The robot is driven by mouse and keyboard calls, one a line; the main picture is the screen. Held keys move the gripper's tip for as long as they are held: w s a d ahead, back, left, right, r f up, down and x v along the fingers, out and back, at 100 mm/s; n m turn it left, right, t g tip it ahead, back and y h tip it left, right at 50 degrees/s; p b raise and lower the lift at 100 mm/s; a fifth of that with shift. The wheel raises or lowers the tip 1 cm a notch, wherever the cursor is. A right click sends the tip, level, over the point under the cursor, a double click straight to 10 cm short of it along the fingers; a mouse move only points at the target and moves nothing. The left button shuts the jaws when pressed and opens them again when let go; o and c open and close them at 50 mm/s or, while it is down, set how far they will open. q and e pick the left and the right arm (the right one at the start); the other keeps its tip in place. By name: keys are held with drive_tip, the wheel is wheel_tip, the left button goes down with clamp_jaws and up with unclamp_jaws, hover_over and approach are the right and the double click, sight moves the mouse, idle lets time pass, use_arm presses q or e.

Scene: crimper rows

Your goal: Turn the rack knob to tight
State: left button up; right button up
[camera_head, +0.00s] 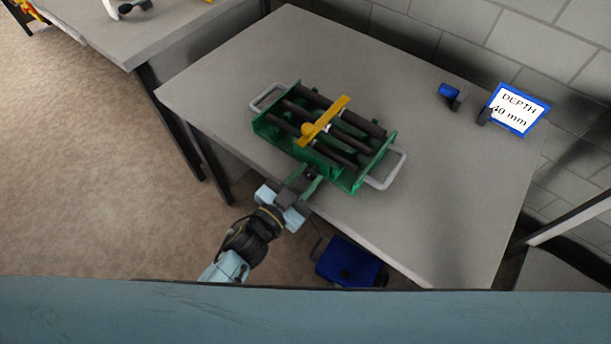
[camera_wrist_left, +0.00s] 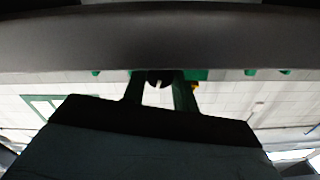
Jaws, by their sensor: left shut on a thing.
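The green rack (camera_head: 345,181) lies on the grey table with several dark rods across it and a yellow bar (camera_head: 334,113) over them. A dark round knob (camera_head: 312,174) is at the rack's near side. In the left wrist view the knob (camera_wrist_left: 160,78) shows a pale mark pointing roughly down. My left gripper (camera_head: 308,182) reaches in from below and is shut on the knob, with its green fingers (camera_wrist_left: 159,92) on either side. The knob's lower part and any tight or loose labels are not readable. My right gripper is not in view.
The rack has a grey handle (camera_head: 397,168) at each end. A sign (camera_head: 517,109) reading "DEPTH 40 mm" and a small blue-and-black object (camera_head: 450,93) stand at the back right. A blue case (camera_head: 348,262) is below the near table edge. The table's right part is clear.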

use_arm(q)
drive_tip(key=m, duration=0.2)
drive_tip(key=shift+m, duration=0.4)
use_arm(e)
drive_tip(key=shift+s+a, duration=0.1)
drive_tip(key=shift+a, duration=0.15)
use_arm(q)
drive_tip(key=o, duration=1)
drive_tip(key=shift+c, duration=0.2)
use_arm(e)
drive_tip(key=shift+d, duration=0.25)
